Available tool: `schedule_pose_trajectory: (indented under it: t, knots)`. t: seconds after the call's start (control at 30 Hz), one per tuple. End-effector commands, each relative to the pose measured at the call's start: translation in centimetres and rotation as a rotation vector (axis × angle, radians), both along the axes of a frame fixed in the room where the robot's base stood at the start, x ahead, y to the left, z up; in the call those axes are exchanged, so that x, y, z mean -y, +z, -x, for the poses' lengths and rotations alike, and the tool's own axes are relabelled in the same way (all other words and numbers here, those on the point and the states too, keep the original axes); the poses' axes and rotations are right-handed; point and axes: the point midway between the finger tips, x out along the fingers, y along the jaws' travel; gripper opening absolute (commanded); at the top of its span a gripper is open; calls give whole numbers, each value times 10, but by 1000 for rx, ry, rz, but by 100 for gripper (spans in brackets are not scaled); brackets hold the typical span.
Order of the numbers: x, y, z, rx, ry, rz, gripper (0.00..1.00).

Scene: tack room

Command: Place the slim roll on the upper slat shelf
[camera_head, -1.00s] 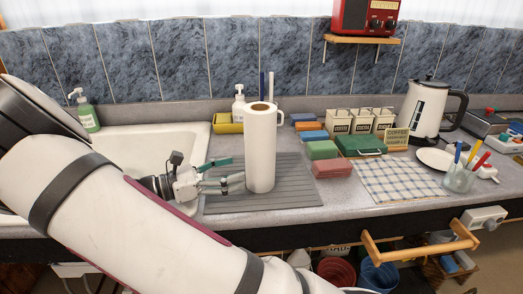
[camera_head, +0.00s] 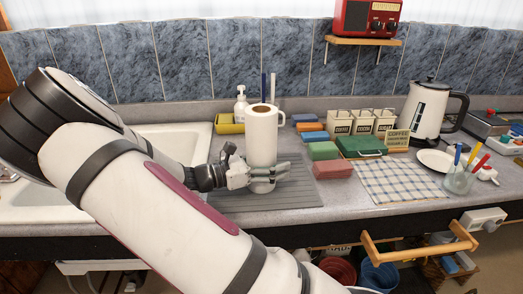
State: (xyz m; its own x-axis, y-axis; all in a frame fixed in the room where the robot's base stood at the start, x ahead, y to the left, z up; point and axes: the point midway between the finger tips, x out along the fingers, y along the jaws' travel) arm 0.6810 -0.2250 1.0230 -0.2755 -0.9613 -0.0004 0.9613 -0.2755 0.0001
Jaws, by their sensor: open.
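A tall white paper roll (camera_head: 262,135) with a brown core stands upright on the grey ribbed drainboard (camera_head: 225,202) beside the sink. It is the one roll I see clearly. My gripper (camera_head: 272,174) is open at the lower part of the roll, reaching in from the left. Its greenish fingers cross in front of the roll; whether another finger is behind it, or whether they touch it, I cannot tell. No shelf clearly made of slats shows; a small wooden shelf (camera_head: 362,41) on the wall holds a red radio.
Green and red blocks (camera_head: 333,169) lie close right of the roll. A soap bottle (camera_head: 240,105) and yellow caddy (camera_head: 229,125) stand behind it. A checked cloth (camera_head: 400,182), a kettle (camera_head: 428,112) and a cup of pens (camera_head: 458,179) are further right. A wooden rail (camera_head: 420,246) juts out in front.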

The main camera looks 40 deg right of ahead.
Motion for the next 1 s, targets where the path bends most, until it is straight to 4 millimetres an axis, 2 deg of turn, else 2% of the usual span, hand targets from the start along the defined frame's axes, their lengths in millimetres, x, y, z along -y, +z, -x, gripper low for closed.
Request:
schedule_pose_trajectory:
  t: [0.17,0.2,0.33,0.37,0.57,0.6,0.87,1.0]
  knots:
    - [0,0,0,0,0,0,68]
    - [0,0,0,0,0,0,64]
    - [0,0,0,0,0,0,34]
    - [0,0,0,0,0,0,30]
    - [0,0,0,0,0,0,28]
    - [0,0,0,0,0,0,23]
    - [0,1,0,0,0,0,23]
    - [0,8,0,1,0,0,23]
